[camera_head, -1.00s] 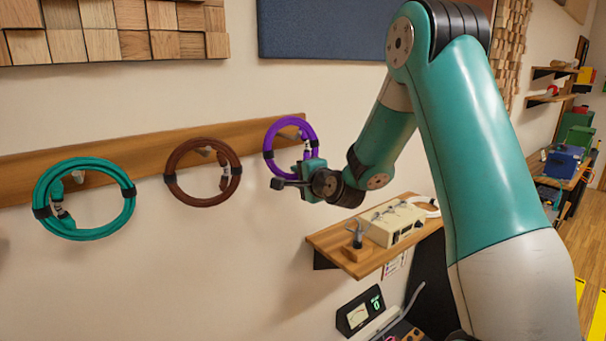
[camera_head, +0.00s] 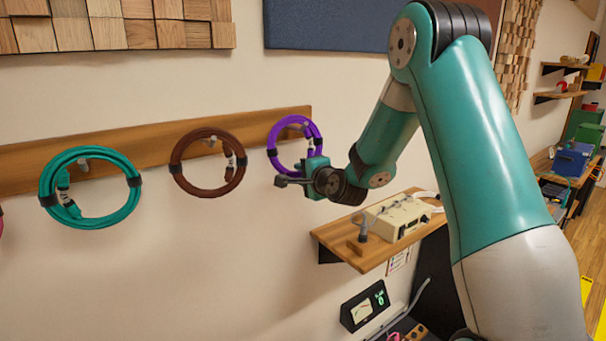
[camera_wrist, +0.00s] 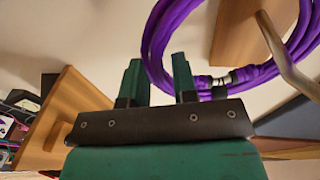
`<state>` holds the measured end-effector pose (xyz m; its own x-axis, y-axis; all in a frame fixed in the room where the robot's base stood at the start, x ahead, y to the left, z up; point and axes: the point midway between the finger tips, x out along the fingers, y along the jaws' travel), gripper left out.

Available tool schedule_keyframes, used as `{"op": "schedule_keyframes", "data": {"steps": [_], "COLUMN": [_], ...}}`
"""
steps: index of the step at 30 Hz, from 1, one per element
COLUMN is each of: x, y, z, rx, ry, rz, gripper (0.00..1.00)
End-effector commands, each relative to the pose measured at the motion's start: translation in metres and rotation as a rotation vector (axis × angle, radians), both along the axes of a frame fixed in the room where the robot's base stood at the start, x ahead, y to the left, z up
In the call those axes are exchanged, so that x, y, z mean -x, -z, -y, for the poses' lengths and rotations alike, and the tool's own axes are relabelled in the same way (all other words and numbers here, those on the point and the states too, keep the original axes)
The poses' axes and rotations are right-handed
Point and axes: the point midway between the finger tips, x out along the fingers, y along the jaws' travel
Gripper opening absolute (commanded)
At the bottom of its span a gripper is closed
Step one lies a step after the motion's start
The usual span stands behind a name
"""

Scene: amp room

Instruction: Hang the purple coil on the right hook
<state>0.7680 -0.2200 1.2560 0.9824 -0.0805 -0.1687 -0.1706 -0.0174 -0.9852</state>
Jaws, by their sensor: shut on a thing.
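The purple coil (camera_head: 272,148) is upright in front of the right end of the wooden wall rail (camera_head: 150,146). The right hook (camera_head: 296,127) shows inside the ring, near its top. In the wrist view, the metal hook (camera_wrist: 284,52) crosses the coil (camera_wrist: 153,45); whether the coil rests on it I cannot tell. My gripper (camera_head: 308,166) is at the coil's lower right side. In the wrist view, my gripper (camera_wrist: 158,82) has its fingers closed about the cable, with part of the grip hidden.
A teal coil (camera_head: 131,200) and a brown coil (camera_head: 178,176) hang on hooks to the left. Below right, a wooden shelf (camera_head: 340,238) holds a beige device (camera_head: 398,216) and a small stand.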

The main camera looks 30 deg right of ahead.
Motion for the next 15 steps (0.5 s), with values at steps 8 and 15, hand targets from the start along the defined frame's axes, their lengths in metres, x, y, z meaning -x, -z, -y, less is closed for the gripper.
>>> {"op": "schedule_keyframes", "data": {"steps": [8, 15], "x": [-0.0001, 0.002], "y": [-0.0006, 0.0007], "z": [0.0001, 0.0001], "rx": [0.0, 0.0], "ry": [0.0, 0.0], "rz": [0.002, -0.001], "gripper": [0.56, 0.56]}}
